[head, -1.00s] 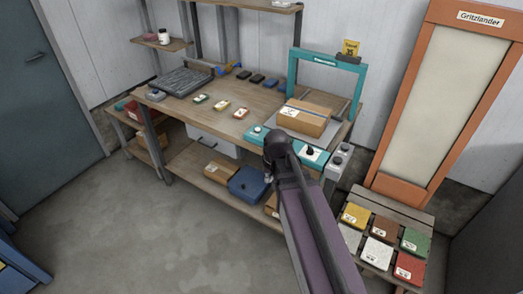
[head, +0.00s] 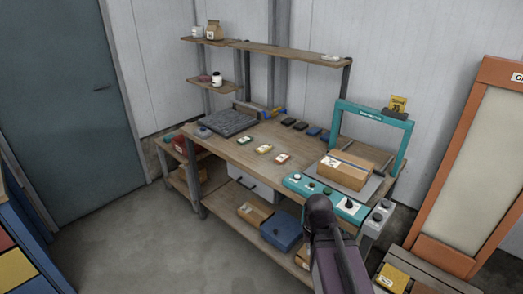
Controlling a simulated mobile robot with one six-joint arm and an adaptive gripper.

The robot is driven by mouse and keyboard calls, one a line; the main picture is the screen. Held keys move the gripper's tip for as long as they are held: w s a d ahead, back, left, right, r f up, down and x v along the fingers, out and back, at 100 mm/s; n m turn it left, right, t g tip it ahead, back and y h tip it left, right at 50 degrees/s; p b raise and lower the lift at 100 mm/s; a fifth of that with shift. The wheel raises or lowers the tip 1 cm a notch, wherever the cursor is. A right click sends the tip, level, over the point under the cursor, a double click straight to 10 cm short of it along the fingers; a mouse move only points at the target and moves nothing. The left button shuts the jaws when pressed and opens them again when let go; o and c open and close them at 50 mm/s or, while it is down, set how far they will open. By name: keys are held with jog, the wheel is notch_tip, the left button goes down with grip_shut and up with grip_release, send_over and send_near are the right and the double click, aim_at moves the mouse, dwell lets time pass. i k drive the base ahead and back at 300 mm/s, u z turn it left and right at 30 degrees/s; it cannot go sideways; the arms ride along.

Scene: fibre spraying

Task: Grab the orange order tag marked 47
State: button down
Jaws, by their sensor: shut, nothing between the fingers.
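Three small tags lie in a row on the wooden bench: a green-edged one (head: 244,140), a yellow-orange one (head: 264,149) and a red one (head: 283,158). They are small, and I cannot read any number on them. The yellow-orange one is the middle of the row, lying flat with bare wood around it. My arm, purple with a dark joint, rises at the lower middle in front of the bench's teal control panel. My gripper is not in view.
A cardboard box (head: 345,171) sits under a teal frame (head: 341,117) right of the tags. A dark textured mat (head: 228,122) lies to the left, with small dark and blue blocks (head: 300,126) behind. A shelf (head: 290,54) spans above. Floor at left is clear.

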aim_at(282, 158)
jog(key=k, duration=1.3)
jog(key=u, duration=0.4)
jog(key=i, duration=2.1)
jog(key=z, duration=0.35)
